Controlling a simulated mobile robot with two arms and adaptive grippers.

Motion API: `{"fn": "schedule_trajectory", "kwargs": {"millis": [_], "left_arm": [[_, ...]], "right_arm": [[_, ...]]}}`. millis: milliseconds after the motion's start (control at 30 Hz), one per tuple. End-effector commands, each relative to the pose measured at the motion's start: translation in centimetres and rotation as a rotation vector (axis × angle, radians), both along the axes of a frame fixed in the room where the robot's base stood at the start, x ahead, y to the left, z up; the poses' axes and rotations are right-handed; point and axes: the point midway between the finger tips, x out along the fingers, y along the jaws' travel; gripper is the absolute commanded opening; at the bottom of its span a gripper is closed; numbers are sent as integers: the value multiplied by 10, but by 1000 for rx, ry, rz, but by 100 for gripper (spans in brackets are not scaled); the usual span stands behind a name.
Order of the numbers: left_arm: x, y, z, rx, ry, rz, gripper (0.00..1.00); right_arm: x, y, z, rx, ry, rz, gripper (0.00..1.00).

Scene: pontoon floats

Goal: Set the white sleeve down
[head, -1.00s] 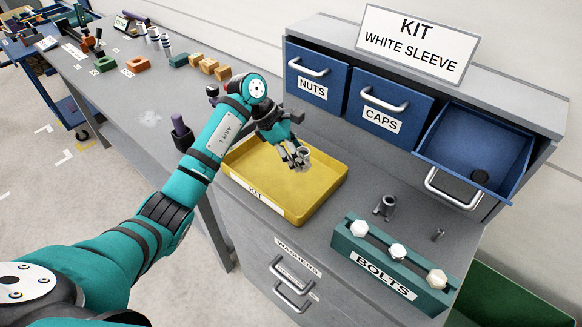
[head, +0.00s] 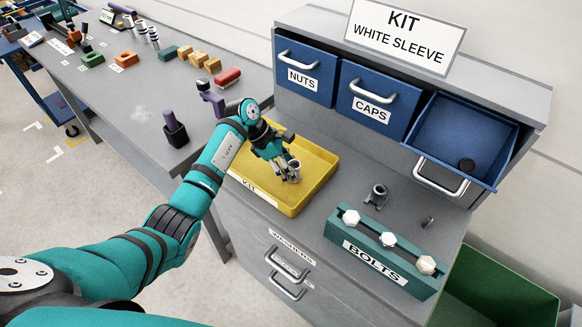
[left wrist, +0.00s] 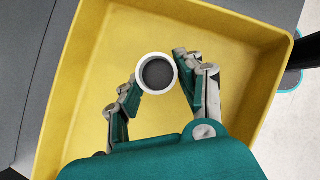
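The white sleeve (left wrist: 138,73), a short white ring with a dark hollow, is between the fingertips of my left gripper (left wrist: 157,72) in the left wrist view. Both fingers appear to touch its sides. In the head view my left gripper (head: 287,172) points down inside the yellow kit tray (head: 318,187), and the sleeve (head: 295,165) shows small at its fingertips. The sleeve looks upright. I cannot tell whether its base touches the tray floor. No other part shows in the tray. My right gripper is out of view.
A grey socketed part (head: 376,196) and a small stud (head: 428,222) stand right of the tray. The green bolts holder (head: 385,256) is in front of them. Behind is a cabinet with nuts (head: 304,72) and caps (head: 376,102) drawers shut and another drawer (head: 463,135) open.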

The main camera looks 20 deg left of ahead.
Motion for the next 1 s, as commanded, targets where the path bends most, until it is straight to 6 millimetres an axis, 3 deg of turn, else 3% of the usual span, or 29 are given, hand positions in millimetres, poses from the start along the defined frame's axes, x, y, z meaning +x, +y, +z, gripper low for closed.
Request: {"fn": "schedule_trajectory", "kwargs": {"millis": [133,533,1000], "left_arm": [[0,0,1,0,0,0,57],[0,5,9,1,-3,2,57],[-9,54,86,2,-3,1,57]], "right_arm": [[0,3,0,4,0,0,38],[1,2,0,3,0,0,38],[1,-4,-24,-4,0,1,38]]}}
